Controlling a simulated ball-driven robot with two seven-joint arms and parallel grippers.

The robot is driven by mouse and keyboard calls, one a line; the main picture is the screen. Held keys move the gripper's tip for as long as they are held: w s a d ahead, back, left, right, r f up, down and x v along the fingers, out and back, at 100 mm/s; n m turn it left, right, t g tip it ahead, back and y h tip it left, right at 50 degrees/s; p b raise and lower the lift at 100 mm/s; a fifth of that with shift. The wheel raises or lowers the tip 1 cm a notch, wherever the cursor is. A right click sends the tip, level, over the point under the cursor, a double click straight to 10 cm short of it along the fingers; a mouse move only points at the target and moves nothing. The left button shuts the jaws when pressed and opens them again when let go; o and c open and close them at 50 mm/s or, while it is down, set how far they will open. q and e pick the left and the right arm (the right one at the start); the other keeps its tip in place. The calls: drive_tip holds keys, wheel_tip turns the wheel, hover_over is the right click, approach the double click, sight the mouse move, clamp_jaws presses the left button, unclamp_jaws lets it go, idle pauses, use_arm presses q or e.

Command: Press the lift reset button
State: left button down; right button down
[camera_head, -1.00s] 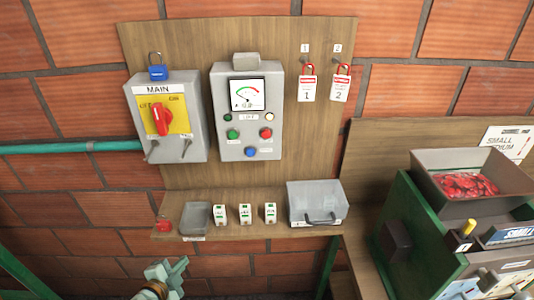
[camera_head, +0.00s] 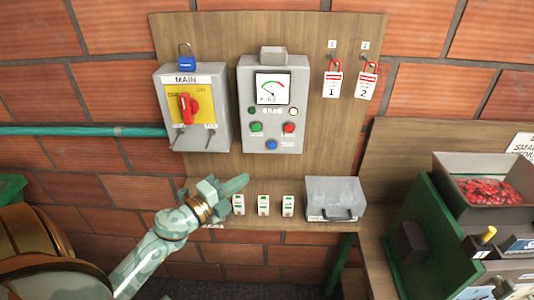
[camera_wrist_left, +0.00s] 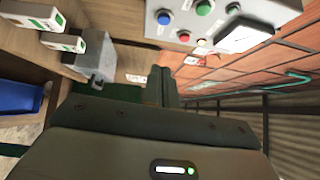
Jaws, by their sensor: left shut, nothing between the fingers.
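The grey lift control box (camera_head: 245,104) hangs on the wooden board, with a gauge (camera_head: 272,88) at the top. Below are a green button (camera_head: 256,127), a red button (camera_head: 289,128) and, lowest, a blue button (camera_head: 271,145); the labels are too small to read. The blue button also shows in the left wrist view (camera_wrist_left: 164,17). My left gripper (camera_head: 243,181) is shut and empty, below the box and apart from the buttons, in front of the shelf. Its closed fingers (camera_wrist_left: 161,86) show in the left wrist view. My right gripper is not in view.
A MAIN switch box (camera_head: 168,106) with a red handle and blue padlock (camera_head: 186,64) is at left. A green machine (camera_head: 431,240) stands at lower right.

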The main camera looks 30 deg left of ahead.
sight(266, 153)
use_arm(q)
drive_tip(key=shift+w+a+r+p, duration=0.1)
drive_tip(key=shift+w+p, duration=0.05)
drive_tip(key=shift+w, duration=1.95)
drive_tip(key=shift+w+r+p, duration=0.15)
drive_tip(key=shift+w, duration=2)
drive_tip(key=shift+w+a+r+p, duration=0.1)
drive_tip(key=shift+w+p, duration=0.05)
drive_tip(key=shift+w, duration=1.95)
drive_tip(key=shift+d, duration=0.1)
